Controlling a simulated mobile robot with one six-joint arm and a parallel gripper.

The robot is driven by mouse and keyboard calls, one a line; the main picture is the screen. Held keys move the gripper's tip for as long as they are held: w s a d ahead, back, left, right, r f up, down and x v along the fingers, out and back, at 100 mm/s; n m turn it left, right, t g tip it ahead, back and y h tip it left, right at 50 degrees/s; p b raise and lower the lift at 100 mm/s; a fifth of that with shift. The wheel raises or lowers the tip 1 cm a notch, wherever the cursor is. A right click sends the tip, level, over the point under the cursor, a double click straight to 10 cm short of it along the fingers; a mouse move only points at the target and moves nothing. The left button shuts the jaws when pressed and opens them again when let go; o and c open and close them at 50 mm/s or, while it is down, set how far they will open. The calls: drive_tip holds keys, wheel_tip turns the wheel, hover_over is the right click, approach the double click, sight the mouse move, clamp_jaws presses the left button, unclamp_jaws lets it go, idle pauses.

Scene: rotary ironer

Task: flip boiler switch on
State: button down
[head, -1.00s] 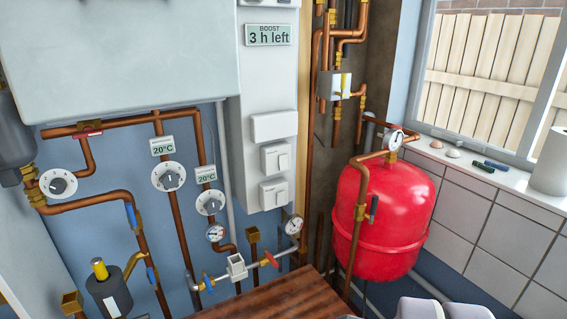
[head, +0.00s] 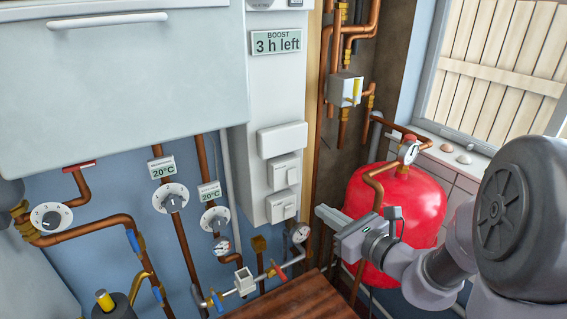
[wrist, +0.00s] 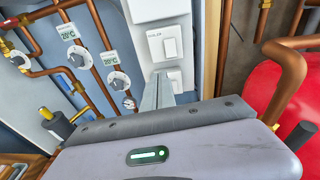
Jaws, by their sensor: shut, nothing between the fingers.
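The boiler switch (head: 284,172) is a white rocker on a square white plate, the upper of two switches on the white wall panel. In the wrist view its plate (wrist: 170,47) bears a small label that seems to read "BOILER". Its rocker position is too small to tell. A similar second switch (head: 281,207) sits just below; it also shows partly in the wrist view (wrist: 175,79), behind my fingers. My gripper (head: 322,212) is shut and empty, to the right of and lower than the boiler switch, apart from it. In the wrist view my fingers (wrist: 158,88) point toward the panel.
A blank white cover (head: 282,139) and a "3 h left" boost display (head: 277,43) are above the switches. Copper pipes, dials (head: 171,198) and gauges are to the left. A red tank (head: 407,205) stands behind my arm. A wooden top (head: 285,298) is below.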

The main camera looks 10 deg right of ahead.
drive_tip(key=d+m, duration=0.1)
drive_tip(key=d, duration=0.1)
drive_tip(key=h+b, duration=0.1)
approach(293, 182)
drive_tip(key=shift+t, duration=0.3)
drive_tip(key=x, duration=0.7)
drive_tip(key=shift+s+f, duration=0.1)
drive_tip(key=shift+f, duration=0.1)
